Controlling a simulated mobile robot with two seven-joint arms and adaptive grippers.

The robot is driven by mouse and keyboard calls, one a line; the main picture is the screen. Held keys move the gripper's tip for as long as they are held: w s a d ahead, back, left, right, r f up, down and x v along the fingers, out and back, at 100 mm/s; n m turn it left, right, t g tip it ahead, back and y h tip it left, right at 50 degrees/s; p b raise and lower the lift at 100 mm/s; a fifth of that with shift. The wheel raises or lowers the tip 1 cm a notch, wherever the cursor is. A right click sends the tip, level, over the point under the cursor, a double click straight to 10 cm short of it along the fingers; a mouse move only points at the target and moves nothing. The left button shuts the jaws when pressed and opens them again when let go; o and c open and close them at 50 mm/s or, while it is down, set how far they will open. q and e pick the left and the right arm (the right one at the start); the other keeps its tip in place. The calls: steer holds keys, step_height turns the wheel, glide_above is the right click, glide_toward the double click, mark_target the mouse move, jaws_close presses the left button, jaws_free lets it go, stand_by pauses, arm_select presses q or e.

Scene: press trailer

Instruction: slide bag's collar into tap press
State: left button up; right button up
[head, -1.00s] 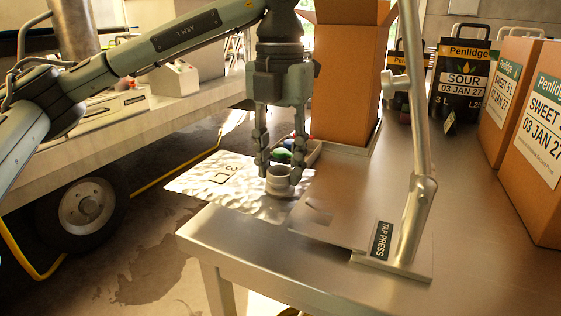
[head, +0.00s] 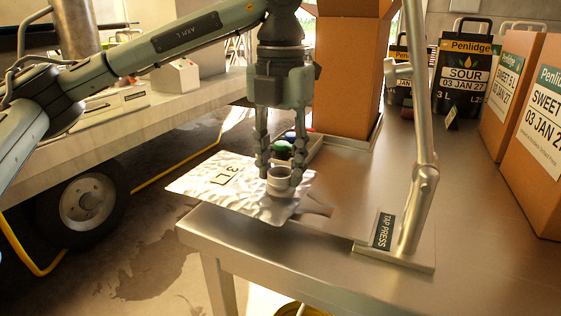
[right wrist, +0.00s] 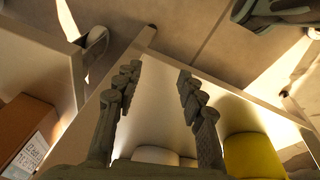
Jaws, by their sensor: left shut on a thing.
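The silver bag (head: 212,180), marked 3 L, lies flat over the left edge of the metal bench. Its pale round collar (head: 279,184) stands upright on it. My left gripper (head: 279,175) points down and is shut on the collar, one finger on each side. The tap press (head: 421,175) stands to the right, with a tall tilted lever and a labelled base (head: 400,255). A dark notched slot (head: 318,206) shows just right of the collar, apart from it. In the right wrist view my right gripper (right wrist: 158,72) has its fingers apart, with nothing between them.
An open cardboard box (head: 350,75) stands behind the collar, beside a small tray with coloured caps (head: 290,145). Labelled cartons (head: 536,120) and a black SOUR pack (head: 463,75) stand at right. The bench between press and cartons is clear. The right wrist view shows a yellow container (right wrist: 252,157).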

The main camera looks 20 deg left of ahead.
mark_target(294, 191)
arm_select(q)
steer(key=shift+f, duration=0.4)
steer(key=shift+f+b, duration=0.45)
steer(key=shift+b, duration=0.05)
steer(key=shift+f+b, duration=0.4)
steer(key=shift+f, duration=0.2)
steer(key=shift+d, duration=0.35)
steer(key=shift+d+p, duration=0.3)
steer(key=shift+d, duration=0.55)
steer(key=shift+d+r, duration=0.1)
steer(key=shift+d, duration=0.7)
steer(key=shift+s+d, duration=0.1)
steer(key=shift+d, duration=1.7)
arm_select(e)
steer(key=r, duration=0.3)
steer(key=shift+w, duration=0.35)
